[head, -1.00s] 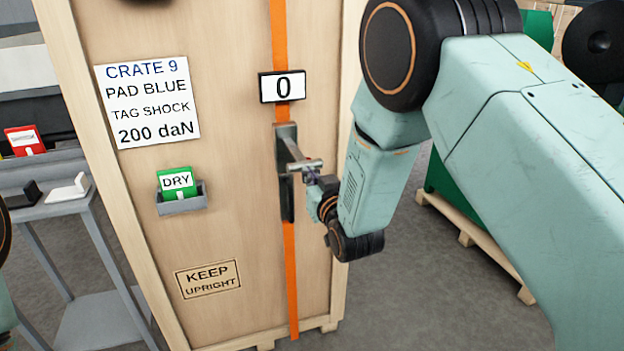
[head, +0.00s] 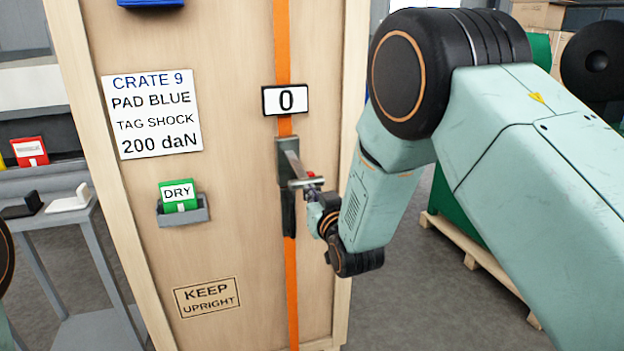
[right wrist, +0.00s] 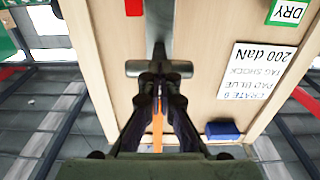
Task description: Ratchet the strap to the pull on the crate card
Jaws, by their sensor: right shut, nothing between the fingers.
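The crate card (head: 152,142) reads CRATE 9, PAD BLUE, TAG SHOCK, 200 daN. An orange strap (head: 291,285) runs down the wooden crate (head: 235,60). A grey ratchet (head: 288,210) sits on the strap, below a display (head: 286,100) showing 0. The ratchet handle ends in a metal crossbar (head: 304,182). My right gripper (head: 317,192) is at the crossbar, partly hidden behind my wrist. In the right wrist view its fingers (right wrist: 160,84) are shut, with nothing seen between them, close by the crossbar (right wrist: 140,69); contact cannot be told. My left gripper is not in view.
A green DRY tag (head: 179,193) sits in a grey holder (head: 183,216) on the crate. A blue pad (head: 150,3) shows higher up. A grey side table (head: 60,221) at left holds a red tag (head: 29,152) and black and white pieces. A pallet (head: 470,254) stands right.

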